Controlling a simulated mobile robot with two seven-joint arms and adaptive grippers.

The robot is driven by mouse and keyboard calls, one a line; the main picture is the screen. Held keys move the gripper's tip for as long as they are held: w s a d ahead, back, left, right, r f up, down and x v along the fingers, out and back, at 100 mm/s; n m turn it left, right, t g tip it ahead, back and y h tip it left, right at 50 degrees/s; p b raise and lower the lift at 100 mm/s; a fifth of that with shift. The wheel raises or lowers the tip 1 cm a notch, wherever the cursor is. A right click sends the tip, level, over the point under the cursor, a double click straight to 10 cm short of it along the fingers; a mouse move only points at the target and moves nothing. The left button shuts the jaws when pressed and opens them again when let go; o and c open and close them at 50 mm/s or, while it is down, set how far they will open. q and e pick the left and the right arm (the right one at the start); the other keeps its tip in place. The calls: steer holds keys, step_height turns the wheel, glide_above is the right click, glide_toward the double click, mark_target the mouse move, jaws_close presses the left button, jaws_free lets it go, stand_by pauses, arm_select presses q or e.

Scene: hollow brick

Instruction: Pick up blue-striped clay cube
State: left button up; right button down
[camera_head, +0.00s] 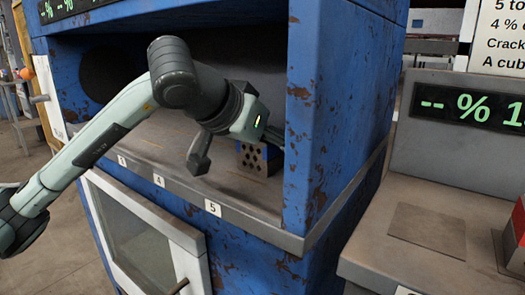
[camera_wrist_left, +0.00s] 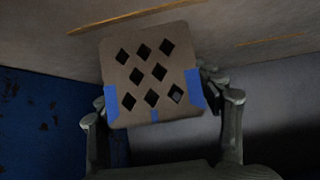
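The blue-striped clay cube (camera_head: 260,159) is grey-brown with diamond-shaped holes and blue bands. It sits on the shelf inside the blue cabinet, near bay 5. My left gripper (camera_head: 232,154) reaches in above and beside it; one finger hangs left of the cube with a gap, the other is hidden. In the left wrist view the cube (camera_wrist_left: 151,75) shows its holed face between the spread fingers of the left gripper (camera_wrist_left: 165,108). The gripper is open; whether a finger touches the cube is unclear. My right gripper is not in view.
The blue cabinet (camera_head: 335,100) has a side wall just right of the cube and a roof above. Its grey front ledge (camera_head: 240,218) carries number labels. At right, a grey bench (camera_head: 380,225) has a flat plate (camera_head: 428,229) and a red item (camera_head: 519,215) at the edge.

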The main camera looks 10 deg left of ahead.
arm_select(q)
steer(key=c, duration=0.9)
steer(key=shift+r, duration=0.1)
